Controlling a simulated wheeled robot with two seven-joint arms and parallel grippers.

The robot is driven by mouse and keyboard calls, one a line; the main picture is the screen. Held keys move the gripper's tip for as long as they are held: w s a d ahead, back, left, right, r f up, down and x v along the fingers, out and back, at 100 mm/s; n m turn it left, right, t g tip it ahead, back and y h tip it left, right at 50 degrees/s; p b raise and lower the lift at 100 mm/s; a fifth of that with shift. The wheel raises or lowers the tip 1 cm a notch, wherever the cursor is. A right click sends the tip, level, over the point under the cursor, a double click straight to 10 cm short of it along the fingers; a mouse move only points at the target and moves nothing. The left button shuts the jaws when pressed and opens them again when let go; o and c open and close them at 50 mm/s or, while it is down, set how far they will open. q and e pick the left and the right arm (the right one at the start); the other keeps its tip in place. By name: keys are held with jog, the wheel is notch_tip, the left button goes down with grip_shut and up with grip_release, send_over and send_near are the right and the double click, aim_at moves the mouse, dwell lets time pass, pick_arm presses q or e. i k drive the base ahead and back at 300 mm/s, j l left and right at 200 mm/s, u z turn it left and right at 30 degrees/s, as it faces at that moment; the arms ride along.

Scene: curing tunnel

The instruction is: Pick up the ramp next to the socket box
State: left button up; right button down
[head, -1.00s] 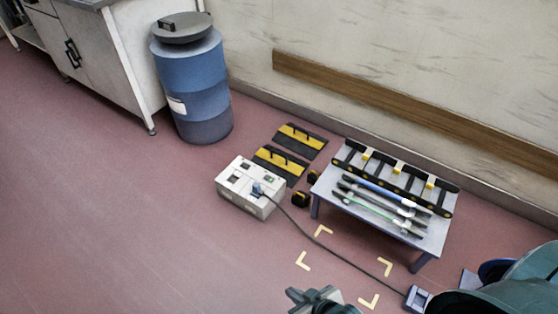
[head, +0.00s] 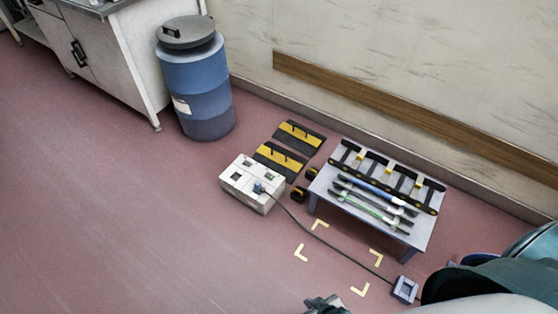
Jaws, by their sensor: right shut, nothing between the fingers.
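Two black ramps with yellow bands and dark handles lie flat on the floor near the wall. The nearer ramp (head: 279,161) is right beside the white socket box (head: 252,184). The farther ramp (head: 299,137) lies behind it, closer to the wall. A plug with a dark cable sits in the socket box. My right gripper (head: 326,304) is shut and empty at the bottom edge, partly cut off by the frame, well away from both ramps. My left gripper is not in view.
A low table (head: 424,234) holds rails and rods. Two small black-and-yellow pieces (head: 305,183) lie between table and socket box. The cable (head: 335,247) crosses the floor to a small grey box (head: 404,289). Yellow corner marks (head: 320,225) and a blue barrel (head: 198,90) stand nearby. The left floor is clear.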

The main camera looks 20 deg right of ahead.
aim_at(288, 164)
jog(key=z, duration=0.65)
jog(key=i+j+z, duration=0.65)
jog(key=z, duration=0.25)
jog(key=i+j, duration=0.15)
jog(key=j, duration=0.2)
jog(key=i+j+z, duration=0.1)
jog(key=j, duration=0.2)
jog(key=i+j, duration=0.2)
jog(key=j, duration=0.15)
jog(key=i+j, duration=0.1)
jog(key=j, duration=0.25)
jog(key=i+j+z, duration=0.1)
jog(key=j, duration=0.25)
jog(key=i, duration=0.05)
